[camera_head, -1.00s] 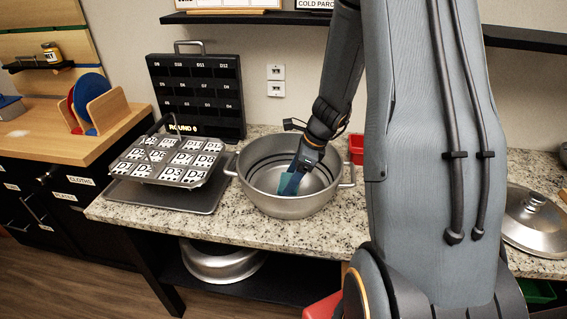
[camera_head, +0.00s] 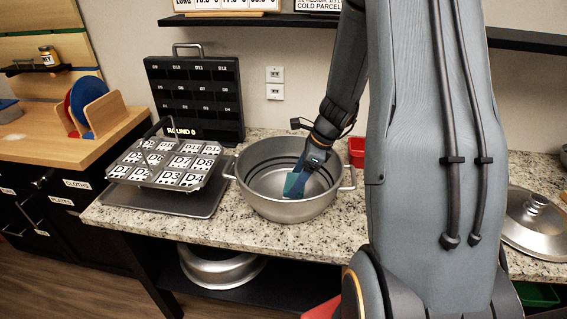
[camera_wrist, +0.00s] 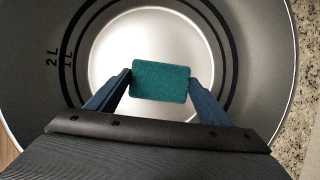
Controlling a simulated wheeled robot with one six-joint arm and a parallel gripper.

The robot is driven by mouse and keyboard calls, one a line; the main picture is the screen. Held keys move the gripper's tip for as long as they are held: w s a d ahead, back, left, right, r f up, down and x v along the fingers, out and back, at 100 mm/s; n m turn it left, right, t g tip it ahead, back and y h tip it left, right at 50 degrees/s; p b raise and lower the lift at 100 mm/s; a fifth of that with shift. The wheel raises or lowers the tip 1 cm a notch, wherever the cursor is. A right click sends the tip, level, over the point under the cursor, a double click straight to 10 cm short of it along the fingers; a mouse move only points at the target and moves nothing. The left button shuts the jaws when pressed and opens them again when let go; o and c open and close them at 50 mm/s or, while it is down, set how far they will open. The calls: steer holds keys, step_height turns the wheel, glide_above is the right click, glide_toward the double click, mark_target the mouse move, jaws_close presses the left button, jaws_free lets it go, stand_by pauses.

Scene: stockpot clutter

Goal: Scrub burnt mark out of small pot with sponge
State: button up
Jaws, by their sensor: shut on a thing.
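The pot (camera_head: 262,205) is a grey metal pot with two side handles, standing on the granite counter. Its inside wall (camera_wrist: 262,60) shows dark rings and volume marks in the wrist view. The green sponge (camera_head: 292,186) is inside the pot; it also shows in the wrist view (camera_wrist: 160,82) over the bright pot floor (camera_wrist: 150,30). My gripper (camera_head: 302,177) reaches down into the pot, its two blue fingers shut on the sponge from both sides; it also shows in the wrist view (camera_wrist: 160,88). I see no burnt mark; the sponge and gripper hide part of the floor.
A tray of labelled tiles (camera_head: 168,160) stands left of the pot, with a black label board (camera_head: 195,95) behind it. A red container (camera_head: 356,150) is behind right. A metal lid (camera_head: 532,222) lies far right. A large metal vessel (camera_head: 222,268) sits on the lower shelf.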

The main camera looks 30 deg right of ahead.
mark_target(284, 190)
steer(key=shift+w+d, duration=0.15)
steer(key=shift+d, duration=0.5)
steer(key=shift+s+a, duration=0.3)
steer(key=shift+a, duration=0.85)
steer(key=shift+s+a, duration=0.3)
steer(key=shift+a, duration=0.85)
steer(key=shift+s+a, duration=0.3)
steer(key=shift+a, duration=0.85)
steer(key=shift+d, duration=0.2)
steer(key=d, duration=0.2)
steer(key=w+d+p, duration=0.1)
steer(key=d, duration=0.1)
steer(key=d+p, duration=0.1)
steer(key=d, duration=0.1)
steer(key=shift+w+d, duration=0.15)
steer(key=shift+w, duration=0.2)
steer(key=shift+d+r+p, duration=0.15)
steer(key=shift+r+p, duration=0.1)
steer(key=shift+p, duration=0.1)
step_height(284, 190, up, 3)
steer(key=shift+f+p, duration=0.1)
steer(key=shift+p, duration=0.65)
steer(key=shift+r+p, duration=0.65)
steer(key=shift+p, duration=0.05)
steer(key=shift+r+p, duration=1.6)
steer(key=shift+r, duration=0.2)
